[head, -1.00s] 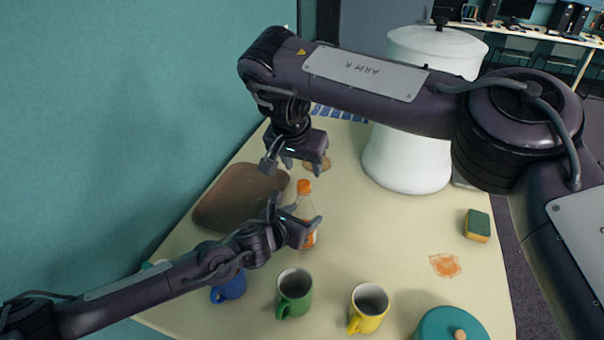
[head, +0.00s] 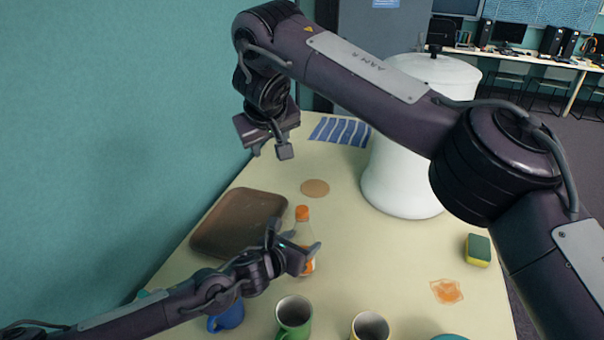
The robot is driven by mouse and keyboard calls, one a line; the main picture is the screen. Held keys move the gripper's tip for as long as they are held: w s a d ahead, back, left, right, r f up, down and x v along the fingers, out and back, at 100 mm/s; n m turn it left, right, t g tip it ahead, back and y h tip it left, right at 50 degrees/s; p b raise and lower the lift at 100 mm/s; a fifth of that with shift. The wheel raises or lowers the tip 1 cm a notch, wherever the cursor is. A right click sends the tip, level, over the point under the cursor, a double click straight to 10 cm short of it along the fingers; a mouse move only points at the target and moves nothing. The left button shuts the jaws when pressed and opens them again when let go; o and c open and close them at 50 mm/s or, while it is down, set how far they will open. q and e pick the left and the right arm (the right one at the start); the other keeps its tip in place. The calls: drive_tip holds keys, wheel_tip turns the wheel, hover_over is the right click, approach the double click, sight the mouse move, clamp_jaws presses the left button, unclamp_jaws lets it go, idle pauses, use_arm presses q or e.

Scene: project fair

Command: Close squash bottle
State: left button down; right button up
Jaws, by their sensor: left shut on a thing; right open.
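The squash bottle (head: 304,229) stands upright on the table, clear with orange contents low down. An orange cap (head: 302,212) sits on its top; I cannot tell how tightly. My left gripper (head: 311,250) is shut around the bottle's body from the left and hides part of it. My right gripper (head: 268,151) is open and empty, held above the table's far left edge, up and left of the bottle and well apart from it.
A brown tray (head: 240,223) lies left of the bottle, a round coaster (head: 315,188) behind it. Blue (head: 228,316), green (head: 294,314) and yellow (head: 370,327) mugs stand in front. A white urn (head: 402,185), a sponge (head: 478,250) and an orange spill (head: 446,291) are to the right.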

drive_tip(key=w+d+r+n+t, duration=0.15)
drive_tip(key=w+r+n, duration=0.25)
drive_tip(key=r+n, duration=0.7)
drive_tip(key=n+g, duration=0.8)
drive_tip(key=n, duration=2.6)
hover_over(302, 209)
wheel_tip(302, 209, down, 17)
drive_tip(key=shift+r, duration=0.1)
drive_tip(key=shift+w+f, duration=0.1)
drive_tip(key=shift+f, duration=3.85)
